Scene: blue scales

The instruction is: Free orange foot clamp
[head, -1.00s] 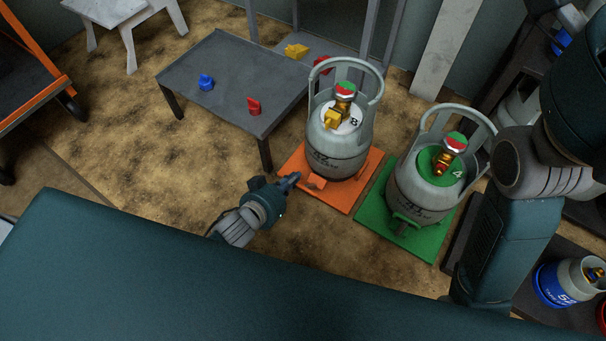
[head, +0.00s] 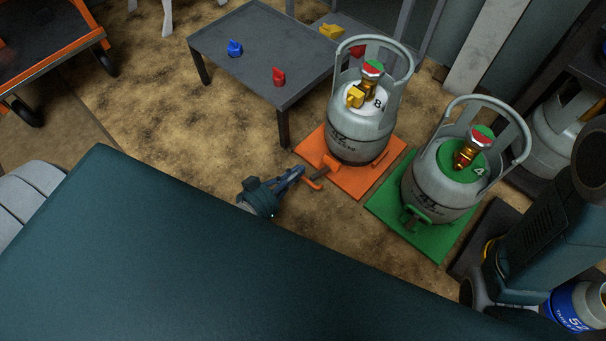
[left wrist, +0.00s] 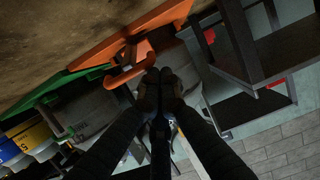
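The orange foot clamp sits at the front left edge of the orange base plate (head: 355,184), under the grey cylinder with the white top marked 8 (head: 357,125). Its orange lever handle (head: 312,181) points outward from the plate on a dark bar. In the left wrist view the handle (left wrist: 128,77) lies just left of my fingertips. My left gripper (head: 298,171) is low by the handle's outer end, fingers together, with nothing visible between them. Whether they touch the handle is unclear. My right gripper is out of view; only my right arm shows.
A green plate (head: 431,244) with another grey cylinder (head: 440,187) stands to the right. A dark grey table (head: 265,55) with blue and red knobs stands behind left. Sandy floor left of the clamp is clear. My teal body fills the lower left.

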